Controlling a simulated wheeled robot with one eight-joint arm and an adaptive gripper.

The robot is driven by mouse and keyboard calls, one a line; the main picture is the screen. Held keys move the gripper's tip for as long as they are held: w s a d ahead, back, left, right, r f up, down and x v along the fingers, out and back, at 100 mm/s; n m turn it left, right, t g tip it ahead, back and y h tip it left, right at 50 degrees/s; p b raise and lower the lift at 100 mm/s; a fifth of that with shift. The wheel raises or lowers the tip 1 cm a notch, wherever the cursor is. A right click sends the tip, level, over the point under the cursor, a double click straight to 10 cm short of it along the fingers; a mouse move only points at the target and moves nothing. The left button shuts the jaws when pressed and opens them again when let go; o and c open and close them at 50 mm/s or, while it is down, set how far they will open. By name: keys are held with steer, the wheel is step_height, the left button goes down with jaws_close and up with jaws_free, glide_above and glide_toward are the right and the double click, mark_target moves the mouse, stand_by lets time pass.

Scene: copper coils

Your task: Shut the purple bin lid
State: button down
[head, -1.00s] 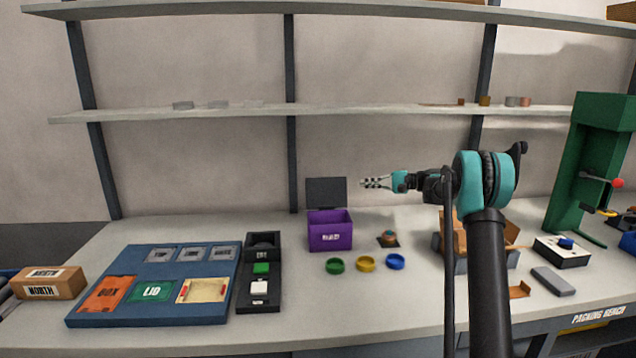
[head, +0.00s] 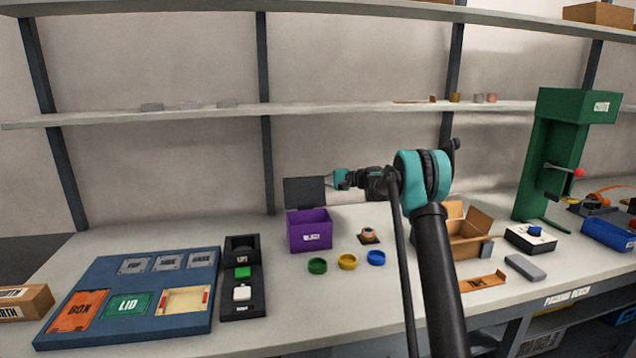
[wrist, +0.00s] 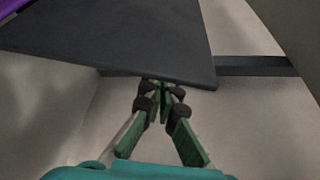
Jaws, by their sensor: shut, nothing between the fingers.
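The purple bin (head: 309,236) stands on the bench with its dark lid (head: 303,191) raised upright at the back edge. In the wrist view the dark lid (wrist: 120,38) spans the upper left, with a bit of purple at the top left corner. My gripper (wrist: 161,86) is shut and empty, its fingertips at the lid's edge; I cannot tell whether they touch it. In the head view my gripper (head: 330,180) is at the right side of the lid, and its fingertips are hard to make out, seemingly behind the lid.
Green (head: 317,265), yellow (head: 347,262) and blue (head: 376,258) rings lie in front of the bin. A small copper-coloured piece on a dark base (head: 368,236) is to its right, with an open cardboard box (head: 468,232) farther right. A shelf (head: 200,116) runs behind.

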mark_target(315, 180)
steer(key=shift+s+d+r, duration=0.1)
steer(key=shift+s+r, duration=0.1)
steer(key=shift+s, duration=0.45)
steer(key=shift+s+d+r, duration=0.1)
steer(key=shift+s+r, duration=0.1)
steer(key=shift+s, duration=0.45)
steer(key=s+n, duration=0.1)
steer(key=s+r+n, duration=0.1)
steer(key=d+n+y, duration=0.1)
steer(key=shift+s+r, duration=0.3)
steer(key=shift+s, duration=0.1)
steer(key=n, duration=0.1)
steer(key=s+n+y, duration=0.1)
steer(key=s, duration=0.1)
steer(key=shift+s+d+r+n, duration=0.1)
steer(key=shift+d+r+n, duration=0.2)
steer(key=shift+n, duration=0.1)
steer(key=s+n+y, duration=0.1)
steer(key=n, duration=0.1)
steer(key=s+n, duration=0.2)
steer(key=shift+d+f+g+y, duration=0.15)
steer(key=shift+d+g+y, duration=0.25)
steer(key=s+d+f+n+g+y, duration=0.1)
steer(key=s+d+f+n+g, duration=0.1)
steer(key=s+f+n, duration=0.3)
steer(key=shift+s+n+g+y, duration=0.3)
steer(key=shift+s+n, duration=0.6)
steer(key=shift+n, duration=0.2)
steer(key=shift+f, duration=0.2)
